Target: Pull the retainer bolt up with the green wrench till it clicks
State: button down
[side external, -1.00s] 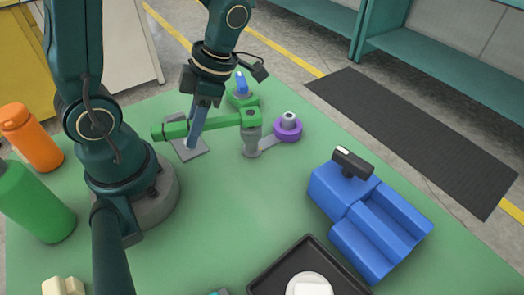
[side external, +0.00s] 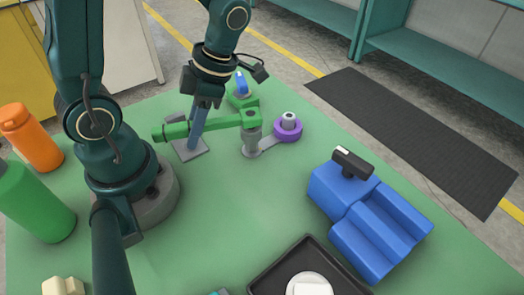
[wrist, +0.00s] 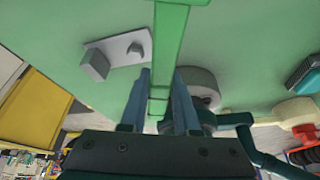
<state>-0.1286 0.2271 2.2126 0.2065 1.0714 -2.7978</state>
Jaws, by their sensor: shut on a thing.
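The green wrench (side external: 222,122) lies roughly level above the table, with its head (side external: 251,118) at the top of a grey upright post (side external: 251,140). I take this post to be the retainer bolt; the wrench head hides its top. My gripper (side external: 197,132) is shut on the wrench handle, with its blue fingers pointing down on either side. In the wrist view the green handle (wrist: 170,50) runs away between the two fingers (wrist: 160,95). I cannot tell how high the bolt stands.
A grey arm joins the post to a purple ring (side external: 288,131) on its right. A grey plate (side external: 190,150) lies below the handle. A green clamp with a blue part (side external: 242,90) stands behind. A blue stepped block (side external: 370,215) and black tray (side external: 270,279) are at right and front; mid-table is clear.

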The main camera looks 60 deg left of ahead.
jog(key=shift+f, duration=0.25)
jog(key=shift+f, duration=1)
jog(key=shift+a, duration=0.1)
jog(key=shift+w+a+m, duration=0.25)
jog(key=shift+a+m, duration=0.25)
jog(key=shift+m, duration=0.1)
jog(key=w+a+m, duration=0.1)
jog(key=m, duration=0.1)
jog(key=w+a+m+t+y, duration=0.1)
jog(key=w+a+m, duration=0.1)
jog(key=w+a+m+t+y, duration=0.1)
jog(key=m, duration=0.2)
jog(key=shift+w+a, duration=0.25)
jog(key=shift+w+a+m+t+y, duration=0.25)
jog(key=shift+w+m, duration=0.15)
jog(key=shift+m, duration=0.15)
jog(key=shift+w+a+m+t+y, duration=0.15)
jog(key=shift+w+m+t, duration=0.1)
jog(key=shift+w+m, duration=0.25)
jog(key=shift+s, duration=0.1)
